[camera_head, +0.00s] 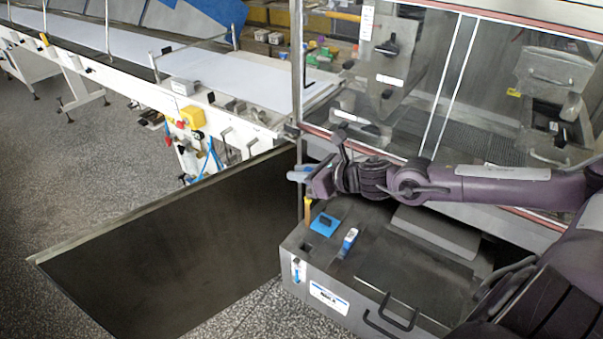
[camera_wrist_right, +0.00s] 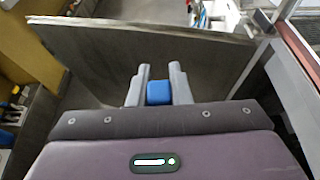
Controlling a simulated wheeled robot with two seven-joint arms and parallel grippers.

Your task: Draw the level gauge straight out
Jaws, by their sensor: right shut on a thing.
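My right gripper (camera_head: 300,177) is above the far left corner of the grey metal tank (camera_head: 340,272). In the right wrist view its two grey fingers (camera_wrist_right: 158,88) are shut on the blue handle (camera_wrist_right: 158,92) of the level gauge. In the head view a little of the blue handle shows at the fingertips. A short yellow rod (camera_head: 308,211), which looks like the gauge's stem, stands upright below the gripper. Its lower end is close to the tank top; I cannot tell whether it is still inside. My left gripper is not in view.
A blue plate with a knob (camera_head: 325,224) and a blue-and-white item (camera_head: 348,241) are on the tank top. A glazed machine cabinet (camera_head: 480,80) rises behind my right arm. A dark panel (camera_head: 170,250) stands left of the tank. A white conveyor (camera_head: 240,82) runs behind.

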